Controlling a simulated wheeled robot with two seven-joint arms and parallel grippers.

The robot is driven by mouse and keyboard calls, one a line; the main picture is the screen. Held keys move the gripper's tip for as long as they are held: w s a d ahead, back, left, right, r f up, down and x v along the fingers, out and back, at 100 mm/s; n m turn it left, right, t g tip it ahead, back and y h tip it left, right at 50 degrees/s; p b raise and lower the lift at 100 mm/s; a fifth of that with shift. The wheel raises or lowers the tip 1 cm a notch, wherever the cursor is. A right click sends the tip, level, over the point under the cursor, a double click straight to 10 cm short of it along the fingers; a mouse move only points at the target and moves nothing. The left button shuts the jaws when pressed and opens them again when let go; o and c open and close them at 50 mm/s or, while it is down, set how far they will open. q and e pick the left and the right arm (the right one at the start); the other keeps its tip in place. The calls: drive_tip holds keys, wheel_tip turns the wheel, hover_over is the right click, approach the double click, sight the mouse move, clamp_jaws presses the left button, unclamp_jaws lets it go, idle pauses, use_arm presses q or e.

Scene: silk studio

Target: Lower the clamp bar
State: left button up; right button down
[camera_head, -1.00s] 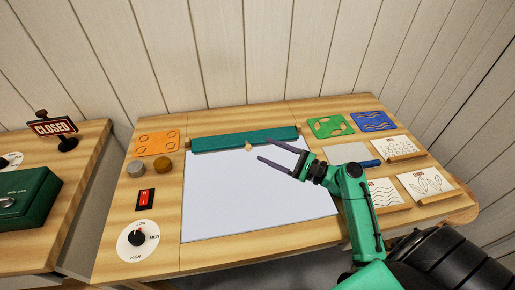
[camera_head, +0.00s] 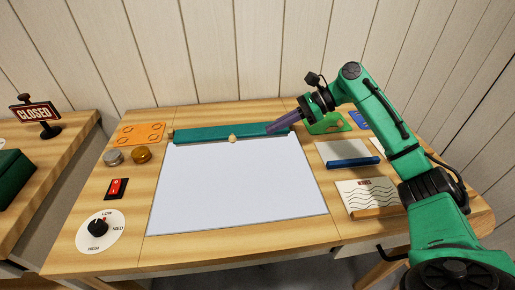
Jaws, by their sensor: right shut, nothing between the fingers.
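The clamp bar (camera_head: 205,134) is a long teal bar along the back edge of a white sheet (camera_head: 235,190) on the wooden table. A small pale knob (camera_head: 233,138) sits at the middle of its front. My right gripper (camera_head: 270,129) is shut and empty, its purple fingers pointing left and down at the bar's right end. The fingers cover part of that end, and I cannot tell whether they touch it. My left gripper is not in view.
A dial (camera_head: 97,228), a red switch (camera_head: 117,188) and two round knobs (camera_head: 141,154) lie left of the sheet. An orange plate (camera_head: 140,133) is at the back left. A blue-handled squeegee (camera_head: 353,162) and a printed card (camera_head: 368,196) are on the right.

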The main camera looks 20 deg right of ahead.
sight(243, 149)
drive_tip(key=x, duration=1)
drive_tip(key=shift+w+a, duration=0.15)
drive_tip(key=shift+a, duration=0.1)
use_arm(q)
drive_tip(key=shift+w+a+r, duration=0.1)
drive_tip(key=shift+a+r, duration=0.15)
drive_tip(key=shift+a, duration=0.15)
use_arm(e)
drive_tip(key=shift+r+p, duration=0.25)
drive_tip(key=shift+p, duration=0.3)
drive_tip(key=r+p, duration=0.2)
drive_tip(key=p, duration=0.6)
drive_tip(key=shift+w, duration=0.1)
drive_tip(key=shift+f+p, duration=0.2)
drive_tip(key=shift+p, duration=0.25)
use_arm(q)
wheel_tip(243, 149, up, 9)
use_arm(e)
drive_tip(key=shift+f, duration=0.25)
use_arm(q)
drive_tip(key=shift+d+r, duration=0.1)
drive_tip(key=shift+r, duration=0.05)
